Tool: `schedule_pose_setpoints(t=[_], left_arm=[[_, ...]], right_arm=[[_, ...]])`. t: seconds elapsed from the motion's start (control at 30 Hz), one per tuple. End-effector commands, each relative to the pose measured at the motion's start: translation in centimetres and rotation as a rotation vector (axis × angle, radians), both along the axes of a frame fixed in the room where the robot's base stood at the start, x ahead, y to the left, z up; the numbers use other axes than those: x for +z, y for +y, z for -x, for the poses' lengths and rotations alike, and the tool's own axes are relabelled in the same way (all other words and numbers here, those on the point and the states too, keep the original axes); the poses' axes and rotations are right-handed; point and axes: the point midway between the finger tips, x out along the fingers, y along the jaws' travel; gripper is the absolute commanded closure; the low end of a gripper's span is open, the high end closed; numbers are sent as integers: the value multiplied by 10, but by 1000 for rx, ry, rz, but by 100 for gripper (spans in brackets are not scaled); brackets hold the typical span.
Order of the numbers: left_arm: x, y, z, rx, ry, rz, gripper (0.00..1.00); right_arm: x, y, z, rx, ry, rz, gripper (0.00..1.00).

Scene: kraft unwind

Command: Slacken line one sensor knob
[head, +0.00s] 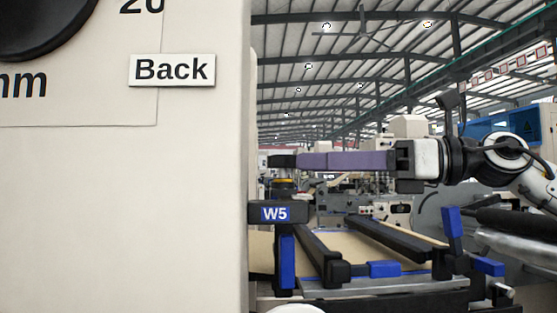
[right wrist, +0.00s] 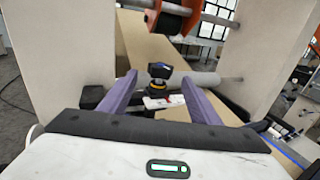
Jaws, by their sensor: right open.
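The sensor knob, with a dark top and a yellow ring (head: 284,181), stands upright above the black block labelled W5 (head: 274,213) in the head view. In the right wrist view, the knob (right wrist: 160,71) shows past and between the tips of my right gripper (right wrist: 160,84). Its two purple fingers are spread, with visible gaps on both sides of the knob. In the head view, my right gripper (head: 297,160) reaches in level from the right at the height of the knob's top. I cannot tell whether it touches the knob. My left gripper is not in view.
A large cream machine panel with a Back label (head: 172,70) fills the left of the head view. Black rails with blue parts (head: 384,269) lie below my right arm. An orange-and-black roller (right wrist: 175,16) is beyond the knob in the right wrist view.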

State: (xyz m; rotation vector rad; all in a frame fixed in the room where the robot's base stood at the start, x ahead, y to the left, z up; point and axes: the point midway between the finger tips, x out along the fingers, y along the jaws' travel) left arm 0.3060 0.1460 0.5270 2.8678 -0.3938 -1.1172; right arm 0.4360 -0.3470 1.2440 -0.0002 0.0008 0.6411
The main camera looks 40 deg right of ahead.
Motion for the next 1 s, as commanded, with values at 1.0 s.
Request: schedule_pose_setpoints(t=[1.0], left_arm=[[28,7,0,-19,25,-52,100]], right_arm=[[1,44,-59,-1,-1,0,43]])
